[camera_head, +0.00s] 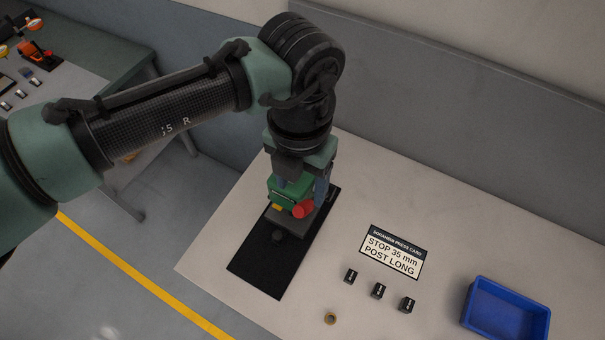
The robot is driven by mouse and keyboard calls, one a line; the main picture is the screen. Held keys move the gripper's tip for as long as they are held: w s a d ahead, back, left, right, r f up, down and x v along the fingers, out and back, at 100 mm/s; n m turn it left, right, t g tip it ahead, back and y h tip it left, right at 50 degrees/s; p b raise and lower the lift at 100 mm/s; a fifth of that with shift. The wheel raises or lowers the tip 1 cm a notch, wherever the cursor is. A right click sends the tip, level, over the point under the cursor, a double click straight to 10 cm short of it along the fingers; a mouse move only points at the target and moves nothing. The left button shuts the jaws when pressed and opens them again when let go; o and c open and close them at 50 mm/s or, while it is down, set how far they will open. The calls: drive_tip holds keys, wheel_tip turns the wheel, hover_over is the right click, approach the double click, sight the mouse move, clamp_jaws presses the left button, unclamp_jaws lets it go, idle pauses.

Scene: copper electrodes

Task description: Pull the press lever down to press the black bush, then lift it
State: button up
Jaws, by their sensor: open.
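The press stands on a black mat (262,262) and has a green head (290,189) over a dark grey base (295,223). A red knob (303,209), seemingly the end of the press lever, shows at the front right of the head. My gripper (304,188) points down over the press, with its bluish fingers apart at the head; it is open. I cannot tell whether a finger touches the lever. The lever's arm is mostly hidden by my gripper. A small dark round part (278,236) sits at the base's front; I cannot make out the black bush for certain.
A card (394,252) reading "STOP 35 mm POST LONG" lies right of the press. Three small black blocks (378,290) and a brass ring (330,318) lie in front of it. A blue bin (505,311) stands at the right. A grey wall panel (450,110) rises behind the table.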

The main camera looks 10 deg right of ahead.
sight(301, 206)
wheel_tip(301, 206, down, 7)
drive_tip(key=b, duration=0.6)
drive_tip(key=shift+r, duration=0.2)
drive_tip(key=shift+f, duration=0.15)
drive_tip(key=shift+f, duration=0.2)
drive_tip(key=c, duration=1)
